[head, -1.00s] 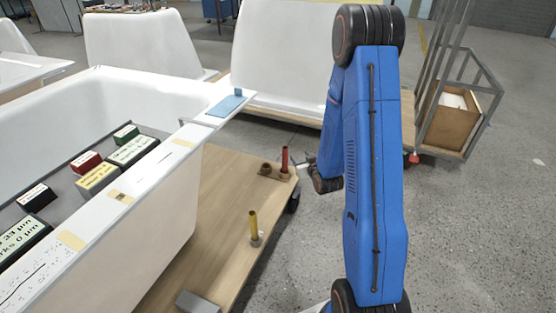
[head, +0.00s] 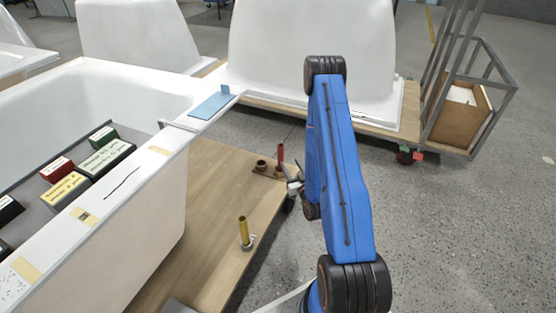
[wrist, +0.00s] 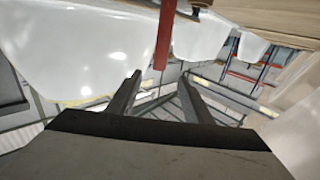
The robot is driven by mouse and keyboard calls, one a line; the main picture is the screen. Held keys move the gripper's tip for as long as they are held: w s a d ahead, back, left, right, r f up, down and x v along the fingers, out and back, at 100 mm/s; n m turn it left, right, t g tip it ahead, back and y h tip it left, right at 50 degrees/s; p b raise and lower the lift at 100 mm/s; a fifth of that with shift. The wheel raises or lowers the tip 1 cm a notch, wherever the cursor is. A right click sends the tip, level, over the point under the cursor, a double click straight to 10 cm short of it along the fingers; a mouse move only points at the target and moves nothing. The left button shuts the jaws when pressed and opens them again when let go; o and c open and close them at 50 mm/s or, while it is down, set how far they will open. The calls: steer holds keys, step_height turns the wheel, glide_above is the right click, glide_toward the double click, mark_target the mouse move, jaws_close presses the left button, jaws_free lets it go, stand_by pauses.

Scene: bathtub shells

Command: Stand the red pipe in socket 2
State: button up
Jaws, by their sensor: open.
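The red pipe (head: 281,156) stands upright in a brown socket at the far right corner of the wooden platform in the head view. An empty-looking brown socket (head: 261,165) is just left of it. A yellow pipe (head: 243,230) stands in a grey socket nearer me. I cannot read any socket numbers. My gripper (head: 292,183) is just right of the red pipe, partly hidden by my arm. In the wrist view my gripper (wrist: 158,92) is open and empty. There the red pipe (wrist: 163,38) comes down from the top, laterally between the fingers but beyond their tips.
A white bathtub shell (head: 150,215) fills the left, with labelled boxes (head: 105,158) inside and a light-blue piece (head: 212,106) on its rim. Another white shell (head: 315,55) stands behind. A cart with a cardboard box (head: 460,112) is at the back right. The right floor is clear.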

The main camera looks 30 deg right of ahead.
mark_target(282, 150)
steer(key=w, duration=0.3)
steer(key=w+d, duration=0.1)
steer(key=w, duration=0.7)
steer(key=shift+w+d, duration=0.25)
steer(key=shift+w+d+f, duration=0.1)
steer(key=shift+w+d, duration=0.05)
steer(key=shift+w, duration=0.8)
steer(key=shift+w+d+f, duration=0.1)
steer(key=shift+w+f, duration=0.05)
steer(key=shift+w, duration=0.75)
steer(key=shift+w+d+f, duration=0.1)
steer(key=shift+w+d, duration=0.05)
steer(key=shift+w, duration=0.8)
jaws_close()
